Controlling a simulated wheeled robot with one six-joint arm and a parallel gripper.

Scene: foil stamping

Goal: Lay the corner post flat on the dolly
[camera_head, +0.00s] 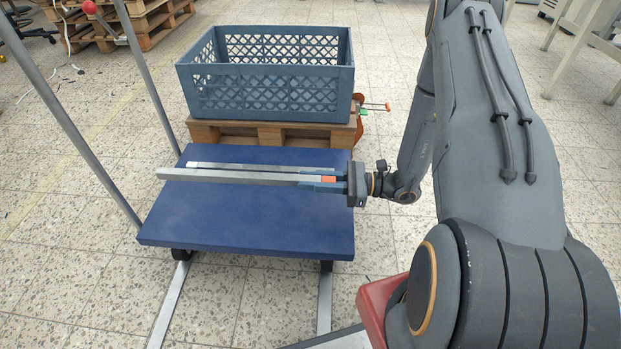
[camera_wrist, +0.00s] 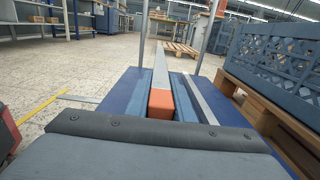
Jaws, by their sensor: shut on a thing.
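The corner post, a long grey square bar (camera_head: 230,176) with an orange end, is held level over the blue deck of the dolly (camera_head: 240,225). Its far end reaches the deck's left edge. My gripper (camera_head: 320,179) is shut on the post near its orange end, at the deck's right side. In the wrist view the post (camera_wrist: 160,72) runs straight ahead from its orange end, between the fingers. I cannot tell whether it touches the deck. A second thin grey bar (camera_head: 260,167) lies on the deck just behind and roughly parallel, also visible in the wrist view (camera_wrist: 199,100).
A blue-grey lattice crate (camera_head: 265,95) stands on a wooden pallet (camera_head: 240,130) right behind the dolly. Two upright metal handle poles (camera_head: 150,85) rise at the dolly's left. The front of the deck is bare.

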